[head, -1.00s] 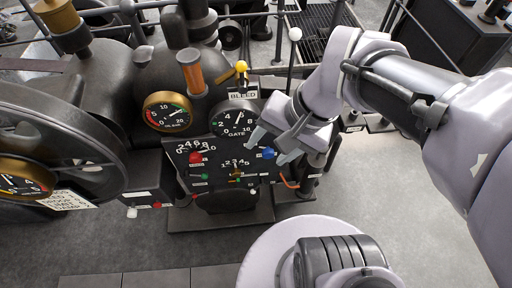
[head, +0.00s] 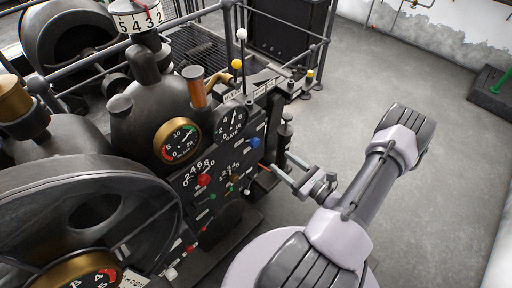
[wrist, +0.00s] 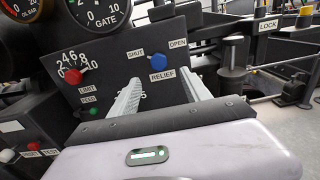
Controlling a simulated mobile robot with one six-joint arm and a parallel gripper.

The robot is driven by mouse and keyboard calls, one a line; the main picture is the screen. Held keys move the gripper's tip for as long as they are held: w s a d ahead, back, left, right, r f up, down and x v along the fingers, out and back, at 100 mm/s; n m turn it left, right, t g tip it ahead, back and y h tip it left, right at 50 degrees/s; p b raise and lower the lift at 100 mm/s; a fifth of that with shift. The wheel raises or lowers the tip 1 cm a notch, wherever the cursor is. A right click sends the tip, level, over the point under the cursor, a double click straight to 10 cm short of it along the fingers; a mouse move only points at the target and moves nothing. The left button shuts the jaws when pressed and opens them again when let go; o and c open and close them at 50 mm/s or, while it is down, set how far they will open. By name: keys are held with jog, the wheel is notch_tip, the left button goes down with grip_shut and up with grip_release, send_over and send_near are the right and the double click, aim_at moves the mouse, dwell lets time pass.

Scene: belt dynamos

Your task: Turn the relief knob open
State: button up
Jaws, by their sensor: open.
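The blue relief knob (wrist: 158,63) is on the black sloped panel in the wrist view, above the RELIEF label, with SHUT at its upper left and OPEN at its upper right. Which way it is turned is not clear. It also shows in the head view (head: 255,142). My gripper (wrist: 160,78) is open and empty, its two fingers pointing at the panel on either side of the RELIEF label, below the knob. In the head view my gripper (head: 279,164) is just right of the panel, apart from the knob.
A red knob (wrist: 83,62) and a small green knob (wrist: 94,110) are left on the panel. The GATE gauge (wrist: 104,10) is above it. A yellow-topped lever (head: 236,64) and white-topped lever (head: 241,35) stand behind. Open floor (head: 430,110) lies to the right.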

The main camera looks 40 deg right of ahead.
aim_at(257, 144)
jog(key=w, duration=0.4)
jog(key=w+a+b, duration=0.1)
jog(key=w, duration=0.3)
jog(key=w+b, duration=0.1)
jog(key=w, duration=0.3)
jog(key=shift+a, duration=0.15)
grip_shut()
